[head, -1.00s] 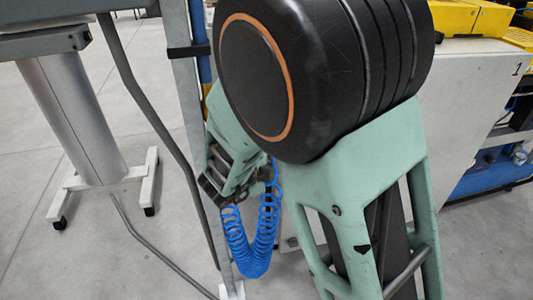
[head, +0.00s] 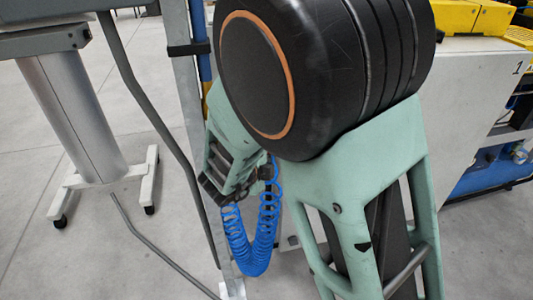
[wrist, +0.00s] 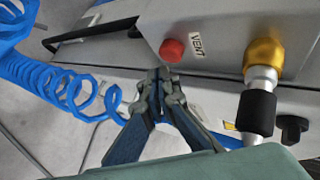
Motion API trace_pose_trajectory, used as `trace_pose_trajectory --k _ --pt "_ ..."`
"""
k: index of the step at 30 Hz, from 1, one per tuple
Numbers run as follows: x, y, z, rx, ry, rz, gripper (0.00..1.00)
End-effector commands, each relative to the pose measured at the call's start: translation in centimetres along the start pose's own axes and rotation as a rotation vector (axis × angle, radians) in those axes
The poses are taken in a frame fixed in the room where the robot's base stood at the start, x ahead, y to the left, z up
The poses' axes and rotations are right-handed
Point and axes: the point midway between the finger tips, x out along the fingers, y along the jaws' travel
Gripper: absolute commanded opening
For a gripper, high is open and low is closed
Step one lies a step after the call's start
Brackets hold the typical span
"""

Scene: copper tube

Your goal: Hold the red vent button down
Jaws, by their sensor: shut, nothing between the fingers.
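The red vent button (wrist: 172,50) shows in the wrist view as a round red knob on a grey panel, left of a label reading VENT (wrist: 197,45). My gripper (wrist: 161,76) is shut and empty. Its tips appear just below the button in the picture; I cannot tell whether they touch it. In the head view the button is hidden, and my arm covers much of the scene.
A brass fitting with a black sleeve (wrist: 258,108) stands right of the button, with a black knob (wrist: 292,128) beyond. A coiled blue hose (wrist: 60,85) hangs at left. In the head view, a wheeled stand (head: 75,125) is on the left.

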Motion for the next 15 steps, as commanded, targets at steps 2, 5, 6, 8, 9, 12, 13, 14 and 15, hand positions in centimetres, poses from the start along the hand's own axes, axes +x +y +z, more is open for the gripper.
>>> trace_pose_trajectory --k 2,5,6,8,9,12,13,14,15 --pt "0.07 -0.07 0.04 0.0 0.0 0.0 0.0" --pt "0.28 -0.25 0.17 0.001 0.001 0.0 0.0" --pt "0.38 -0.32 0.24 0.001 0.001 0.0 0.0" --pt "0.52 -0.4 0.33 0.0 0.001 0.0 0.0" --pt "0.58 -0.42 0.38 0.0 0.001 0.001 0.0" --pt "0.61 -0.42 0.43 0.0 0.0 0.0 0.0" --pt "0.6 -0.42 0.43 0.0 0.0 0.0 0.0" --pt "0.6 -0.42 0.43 0.0 0.0 0.0 0.0" --pt "0.6 -0.42 0.43 0.0 0.0 0.0 0.0"
